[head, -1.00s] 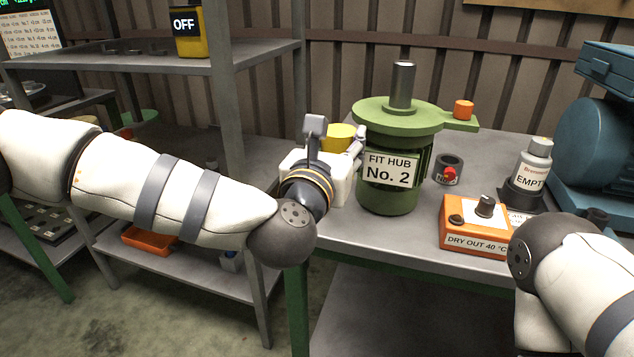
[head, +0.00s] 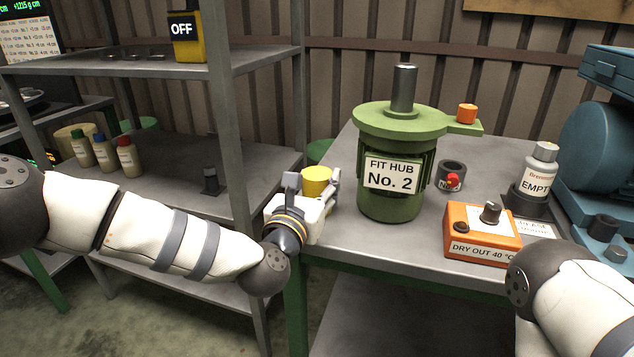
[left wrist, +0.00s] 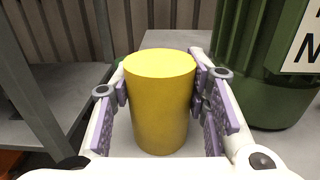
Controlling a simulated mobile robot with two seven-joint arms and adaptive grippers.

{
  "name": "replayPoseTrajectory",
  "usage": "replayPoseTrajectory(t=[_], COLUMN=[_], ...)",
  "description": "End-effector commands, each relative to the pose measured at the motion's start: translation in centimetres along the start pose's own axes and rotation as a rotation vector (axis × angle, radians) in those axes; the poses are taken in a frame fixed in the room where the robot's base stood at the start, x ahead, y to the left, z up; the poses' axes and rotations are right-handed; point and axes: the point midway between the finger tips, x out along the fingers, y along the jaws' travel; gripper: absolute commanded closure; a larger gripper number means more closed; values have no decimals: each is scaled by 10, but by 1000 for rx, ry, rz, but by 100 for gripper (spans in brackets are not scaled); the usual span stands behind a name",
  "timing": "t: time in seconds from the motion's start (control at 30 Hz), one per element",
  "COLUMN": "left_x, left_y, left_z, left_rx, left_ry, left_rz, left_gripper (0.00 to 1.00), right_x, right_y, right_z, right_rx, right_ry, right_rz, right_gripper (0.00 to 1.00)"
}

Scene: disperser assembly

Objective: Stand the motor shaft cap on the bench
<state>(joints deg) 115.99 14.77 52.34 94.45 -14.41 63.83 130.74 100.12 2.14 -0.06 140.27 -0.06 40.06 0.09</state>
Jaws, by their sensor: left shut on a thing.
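The motor shaft cap is a plain yellow cylinder (head: 316,180), upright, at the left end of the bench (head: 400,236). It also shows large in the left wrist view (left wrist: 160,105). My left gripper (head: 313,192) is shut on it, with a purple-padded finger on each side. The gripper hides its lower part in the head view, and I cannot tell whether its base touches the bench. The green motor (head: 390,205), labelled FIT HUB No. 2, stands just right of the cap with its bare steel shaft upright. My right gripper is out of view.
An orange DRY OUT box (head: 478,238), a dark ring with a red knob (head: 451,176) and a white EMPTY bottle (head: 538,172) stand right of the motor. A grey shelf rack (head: 236,100) stands left of the bench. Some bare bench lies behind the cap.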

Motion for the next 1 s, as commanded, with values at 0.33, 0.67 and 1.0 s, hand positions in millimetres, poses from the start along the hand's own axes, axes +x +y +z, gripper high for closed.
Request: replayPoseTrajectory(t=[0.33, 0.67, 1.0], left_x=[0, -37, -112], left_y=[0, 0, 0], left_z=[-2, 2, 1], left_rx=[-1, -3, -2], left_ry=[2, 4, 4], left_rz=[0, -1, -1], left_gripper=[38, 38, 38], right_x=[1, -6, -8], right_y=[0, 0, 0], right_z=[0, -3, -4], right_rx=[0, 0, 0], right_ry=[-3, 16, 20], right_rz=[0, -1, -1], right_gripper=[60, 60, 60])
